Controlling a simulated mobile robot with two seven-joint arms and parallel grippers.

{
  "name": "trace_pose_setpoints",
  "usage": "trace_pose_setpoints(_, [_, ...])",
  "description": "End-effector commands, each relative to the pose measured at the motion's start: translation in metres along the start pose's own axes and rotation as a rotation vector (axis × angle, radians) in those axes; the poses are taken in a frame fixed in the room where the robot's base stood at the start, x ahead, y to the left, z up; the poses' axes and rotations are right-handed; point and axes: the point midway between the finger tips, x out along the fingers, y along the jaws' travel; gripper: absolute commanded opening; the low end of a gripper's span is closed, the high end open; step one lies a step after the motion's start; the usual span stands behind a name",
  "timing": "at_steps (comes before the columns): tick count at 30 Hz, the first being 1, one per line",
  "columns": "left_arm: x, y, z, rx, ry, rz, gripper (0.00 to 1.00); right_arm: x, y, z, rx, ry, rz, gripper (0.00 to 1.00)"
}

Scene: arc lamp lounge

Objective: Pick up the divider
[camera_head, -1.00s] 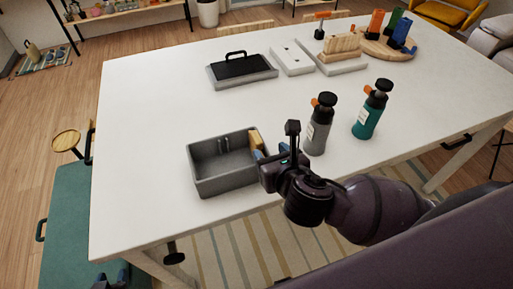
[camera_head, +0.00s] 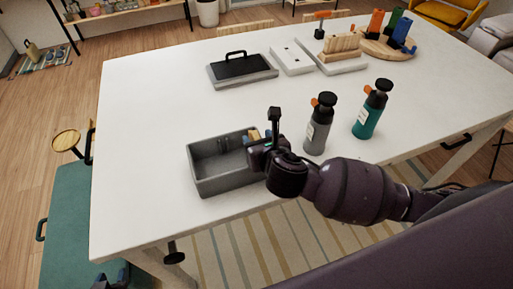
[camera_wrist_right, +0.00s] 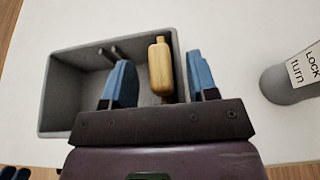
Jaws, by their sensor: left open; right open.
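A grey open bin (camera_head: 225,178) stands on the white table near its front edge. A light wooden rounded piece (camera_wrist_right: 160,68) is inside it at the right wall; no other piece there looks like a divider. In the head view this piece is mostly hidden behind my right gripper (camera_head: 264,137), which points down over the bin's right end. In the right wrist view the two blue fingers are open, one on each side of the wooden piece, with gaps to it. My left gripper (camera_head: 112,276) is low at the bottom left, away from the bin, and only partly visible.
A grey bottle (camera_head: 320,125) stands close to the right of the right gripper, with a teal bottle (camera_head: 370,110) beyond it. A black-lidded grey tray (camera_head: 242,70) and a wooden rack (camera_head: 342,43) are farther back. The table's left side is clear.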

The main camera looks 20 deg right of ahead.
Motion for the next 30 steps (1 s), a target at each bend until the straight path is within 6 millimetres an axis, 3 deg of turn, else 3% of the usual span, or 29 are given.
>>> trace_pose_setpoints(1, [0.000,0.000,0.000,0.000,0.000,0.000,0.43,0.000,0.000,0.000,0.000,0.000,0.000,0.52])
trace_pose_setpoints(11, [0.000,0.000,0.001,0.000,-0.001,0.000,0.43,0.000,0.000,0.000,0.000,0.000,0.000,0.01])
trace_pose_setpoints(23, [-0.001,0.000,0.000,0.000,-0.001,0.000,0.43,-0.002,0.000,0.004,0.000,-0.001,-0.001,0.00])
trace_pose_setpoints(30, [-0.003,0.000,-0.003,0.000,-0.002,0.000,0.43,-0.015,0.000,0.038,0.000,-0.005,0.002,0.00])
